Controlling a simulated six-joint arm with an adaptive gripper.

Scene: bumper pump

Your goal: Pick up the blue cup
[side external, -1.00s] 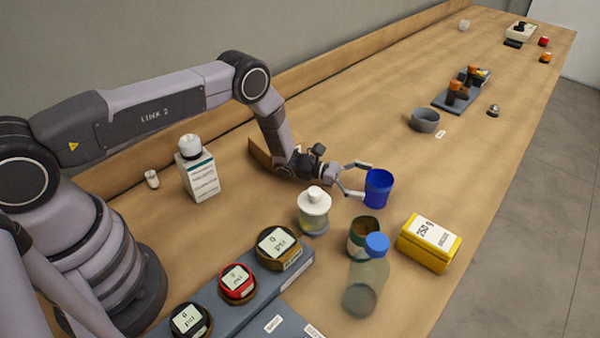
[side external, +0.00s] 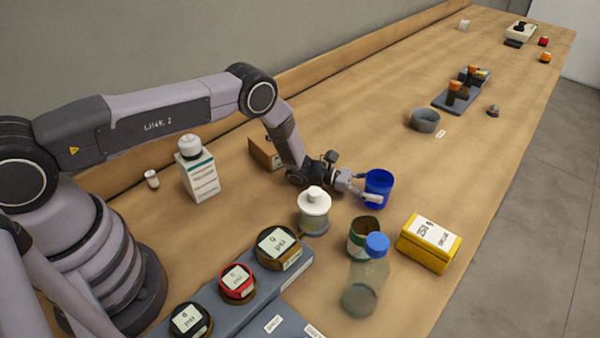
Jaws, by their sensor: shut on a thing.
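The blue cup (side external: 380,184) stands upright on the wooden table, right of the middle of the side external view. It is open at the top. My gripper (side external: 369,190) reaches it from the left and is shut on it, with one finger across its near side and the other at its far left side. The far finger is partly hidden. I see no gap between the cup and the table.
A white-lidded jar (side external: 314,211) stands close to my gripper on the near side. A green can (side external: 363,237), a blue-capped bottle (side external: 367,275) and a yellow box (side external: 430,243) stand nearer than the cup. The table beyond the cup is clear up to a grey bowl (side external: 424,120).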

